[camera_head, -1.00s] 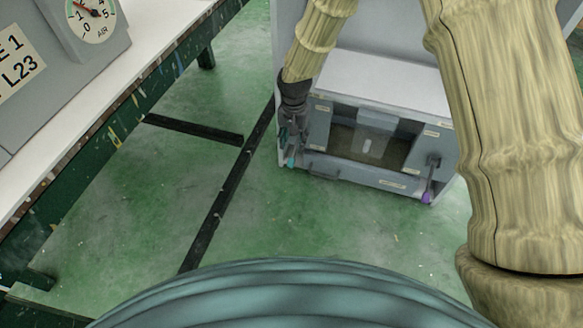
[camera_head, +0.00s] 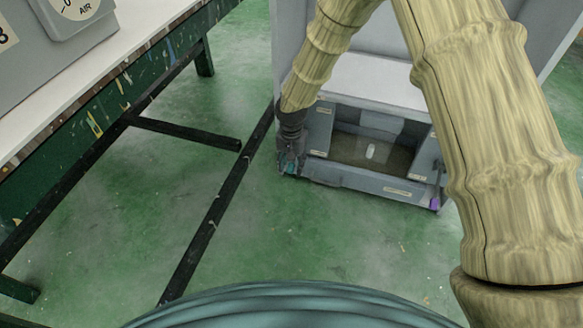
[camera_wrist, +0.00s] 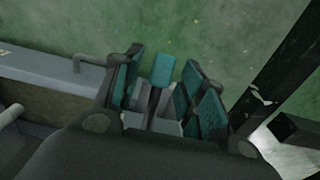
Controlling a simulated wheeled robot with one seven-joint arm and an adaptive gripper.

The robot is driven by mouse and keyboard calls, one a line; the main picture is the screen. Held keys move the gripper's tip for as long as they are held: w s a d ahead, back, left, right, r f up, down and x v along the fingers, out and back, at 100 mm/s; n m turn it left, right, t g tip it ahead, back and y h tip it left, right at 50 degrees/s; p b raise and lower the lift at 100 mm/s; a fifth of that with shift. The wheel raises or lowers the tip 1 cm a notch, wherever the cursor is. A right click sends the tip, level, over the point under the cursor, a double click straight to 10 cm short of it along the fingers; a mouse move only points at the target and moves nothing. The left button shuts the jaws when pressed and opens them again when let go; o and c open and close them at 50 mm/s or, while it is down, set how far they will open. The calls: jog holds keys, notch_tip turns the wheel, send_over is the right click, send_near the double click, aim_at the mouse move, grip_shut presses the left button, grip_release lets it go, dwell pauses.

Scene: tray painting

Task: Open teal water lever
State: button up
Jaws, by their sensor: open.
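The teal lever (camera_wrist: 162,70) shows in the wrist view as a teal-tipped grey handle between my two fingers. My gripper (camera_wrist: 168,92) is open, with teal pads on either side of the lever; I see gaps and cannot tell any touch. In the head view my gripper (camera_head: 290,163) is low at the left front corner of the grey cabinet (camera_head: 375,182), where it mostly hides the lever.
A purple-tipped lever (camera_head: 435,203) is at the cabinet's right front. The cabinet has an open recess with a small pale object (camera_head: 371,151) inside. A green-framed bench (camera_head: 110,92) stands at the left, with a dark floor bar (camera_head: 215,205) nearby. The green floor in front is clear.

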jog(key=shift+f, duration=0.3)
jog(key=shift+c, duration=0.5)
